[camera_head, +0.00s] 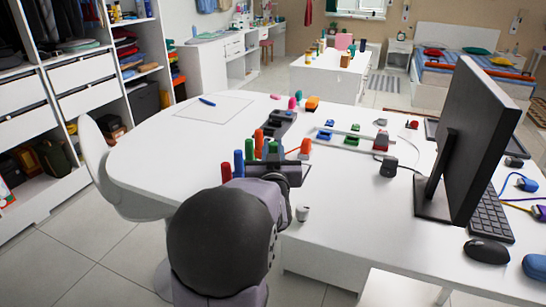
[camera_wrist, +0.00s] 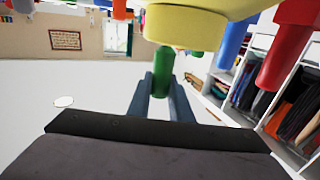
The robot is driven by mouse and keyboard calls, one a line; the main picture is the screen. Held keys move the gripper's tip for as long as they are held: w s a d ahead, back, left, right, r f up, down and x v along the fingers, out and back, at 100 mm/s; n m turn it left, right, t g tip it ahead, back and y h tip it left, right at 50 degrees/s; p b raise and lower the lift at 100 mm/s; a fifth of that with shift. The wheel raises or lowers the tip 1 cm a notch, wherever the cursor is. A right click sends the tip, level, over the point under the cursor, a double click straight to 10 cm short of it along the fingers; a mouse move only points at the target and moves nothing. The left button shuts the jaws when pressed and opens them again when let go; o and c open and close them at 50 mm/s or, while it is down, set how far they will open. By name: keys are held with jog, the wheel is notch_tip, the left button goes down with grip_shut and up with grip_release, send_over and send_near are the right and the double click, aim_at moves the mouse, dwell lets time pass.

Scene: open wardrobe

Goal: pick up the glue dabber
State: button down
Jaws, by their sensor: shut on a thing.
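My gripper (camera_head: 276,160) is over the near edge of the white table, beside a row of upright coloured cylinders. In the wrist view its two fingers (camera_wrist: 162,92) are shut on a slim green dabber (camera_wrist: 162,76), one on each side. It looks like the glue dabber, but no label shows. A wide yellow part (camera_wrist: 185,30) hides the top of the green dabber; I cannot tell whether the two are joined. In the head view a green piece (camera_head: 273,147) shows at the fingers, mostly hidden by my gripper.
Red (camera_head: 226,172) and blue (camera_head: 239,162) cylinders stand close left of my gripper. The monitor (camera_head: 475,140) and mouse (camera_head: 487,251) are at right. The table's left part around the paper sheet (camera_head: 213,108) is mostly clear.

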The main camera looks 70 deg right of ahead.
notch_tip(320, 180, up, 7)
jog(key=shift+f, duration=0.1)
dwell(0.3)
